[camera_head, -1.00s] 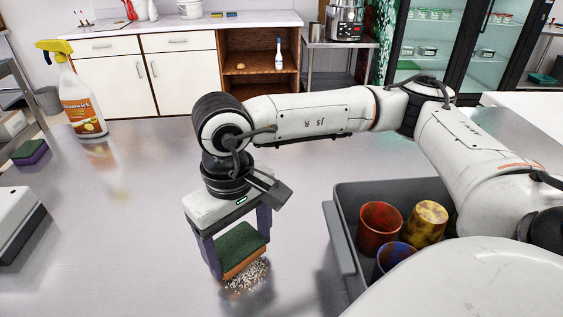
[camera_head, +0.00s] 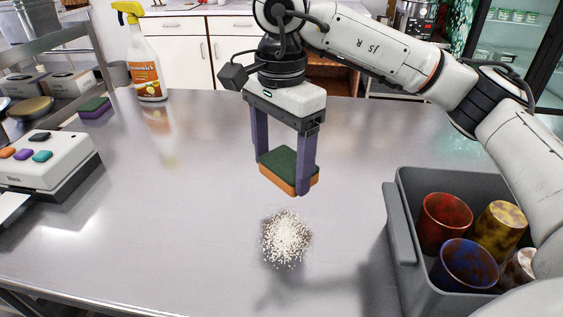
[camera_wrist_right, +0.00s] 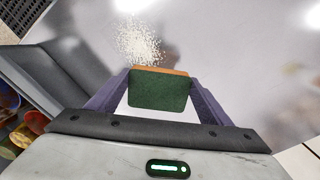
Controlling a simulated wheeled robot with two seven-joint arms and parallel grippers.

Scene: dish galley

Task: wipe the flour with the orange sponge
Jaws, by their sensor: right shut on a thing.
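My right gripper (camera_head: 283,174) is shut on the orange sponge (camera_head: 286,182), which has a green top layer and an orange lower layer. The sponge appears to hang a little above the table, between the two purple fingers. The flour (camera_head: 286,238) is a round white speckled patch on the grey table, nearer to me than the sponge and apart from it in the picture. In the right wrist view the flour (camera_wrist_right: 139,42) lies just beyond the sponge's orange edge (camera_wrist_right: 158,72). My left gripper is not in view.
A grey bin (camera_head: 396,226) with several coloured cups stands at the right. A spray bottle (camera_head: 147,62) and a green-and-purple sponge (camera_head: 95,108) stand at the back left. A white device with coloured buttons (camera_head: 45,165) sits at the left. The table (camera_head: 165,235) around the flour is clear.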

